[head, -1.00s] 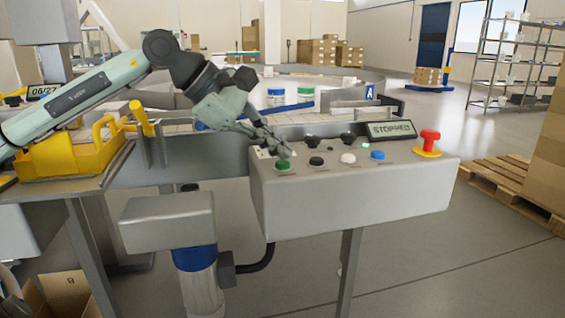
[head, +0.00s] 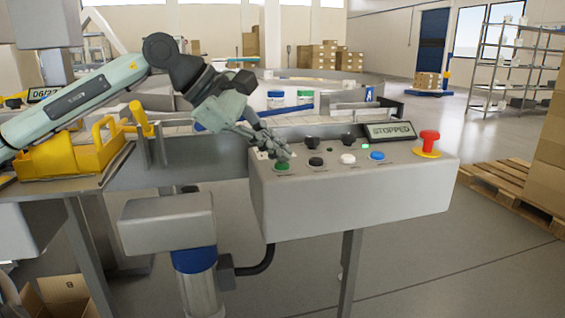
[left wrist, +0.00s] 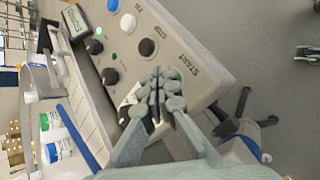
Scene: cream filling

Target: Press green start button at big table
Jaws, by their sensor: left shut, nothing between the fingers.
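The green start button (head: 281,167) sits at the left end of the grey control panel (head: 350,200), partly covered by my fingers in the head view. My left gripper (head: 284,153) is shut and empty, its fingertips right over the button. I cannot tell whether they touch it. In the left wrist view the shut fingers (left wrist: 160,90) hide most of the button, beside the printed word START. The panel display (head: 389,130) reads STOPPED.
Black knobs (head: 312,142), a black button (head: 316,161), a white button (head: 348,158) and a blue button (head: 377,155) share the panel. A red emergency stop (head: 428,141) stands at its right end. A yellow device (head: 62,155) sits on the table at left. A pallet (head: 505,188) lies at right.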

